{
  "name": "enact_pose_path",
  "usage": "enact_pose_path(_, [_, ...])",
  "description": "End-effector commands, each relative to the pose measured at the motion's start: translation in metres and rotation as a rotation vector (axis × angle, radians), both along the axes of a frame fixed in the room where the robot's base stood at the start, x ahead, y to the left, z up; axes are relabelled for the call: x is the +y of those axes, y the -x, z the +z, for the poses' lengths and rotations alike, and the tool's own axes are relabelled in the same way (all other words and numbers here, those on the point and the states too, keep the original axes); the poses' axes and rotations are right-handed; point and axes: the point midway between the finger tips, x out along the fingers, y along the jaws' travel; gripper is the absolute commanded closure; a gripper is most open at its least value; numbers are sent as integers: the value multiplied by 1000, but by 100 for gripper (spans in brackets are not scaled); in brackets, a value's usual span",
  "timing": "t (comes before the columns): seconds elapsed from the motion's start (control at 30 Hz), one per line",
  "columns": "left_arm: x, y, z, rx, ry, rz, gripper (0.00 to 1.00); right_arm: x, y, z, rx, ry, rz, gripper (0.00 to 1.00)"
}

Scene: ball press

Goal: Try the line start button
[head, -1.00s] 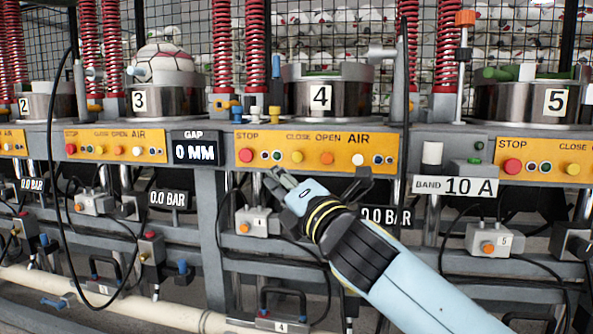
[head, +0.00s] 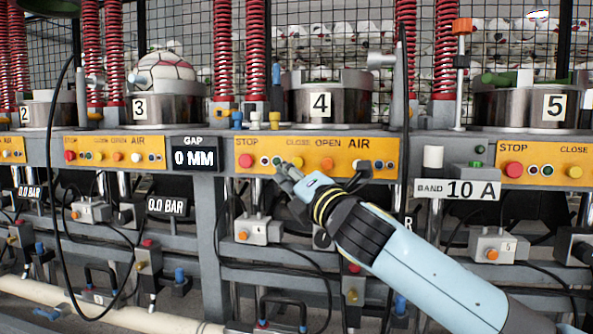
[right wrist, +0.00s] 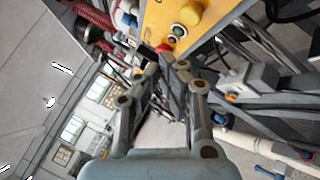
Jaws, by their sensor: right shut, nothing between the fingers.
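The yellow station 4 panel (head: 352,147) carries a red STOP button (head: 246,160), small round buttons including a green one (head: 276,161), a yellow CLOSE button (head: 297,164) and an orange OPEN button (head: 327,163). No label reading line start is legible. My right gripper (head: 281,171) is shut and empty, its fingertips just below the small green button; I cannot tell whether they touch the panel. In the right wrist view, the shut fingertips (right wrist: 167,57) lie near a red button (right wrist: 165,47), with a green button (right wrist: 178,30) beyond. My left gripper is not in view.
A grey box (head: 258,229) with an orange button hangs below the panel, near my right arm. A black cable (head: 405,100) runs down right of the panel. The band display (head: 457,189) is further right, below a small green button (head: 479,149).

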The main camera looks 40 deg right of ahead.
Motion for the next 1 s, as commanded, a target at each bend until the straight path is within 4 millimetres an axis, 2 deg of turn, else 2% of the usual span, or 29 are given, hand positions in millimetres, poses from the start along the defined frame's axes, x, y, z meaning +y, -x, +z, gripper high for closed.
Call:
enact_pose_path(0.1, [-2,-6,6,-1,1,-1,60,-11,-9,-1,1,3,-1,100])
enact_pose_path(0.33, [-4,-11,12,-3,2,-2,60,-23,-19,0,-1,1,-2,100])
enact_pose_path(1.0, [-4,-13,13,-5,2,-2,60,-24,-20,1,-1,-1,-1,100])
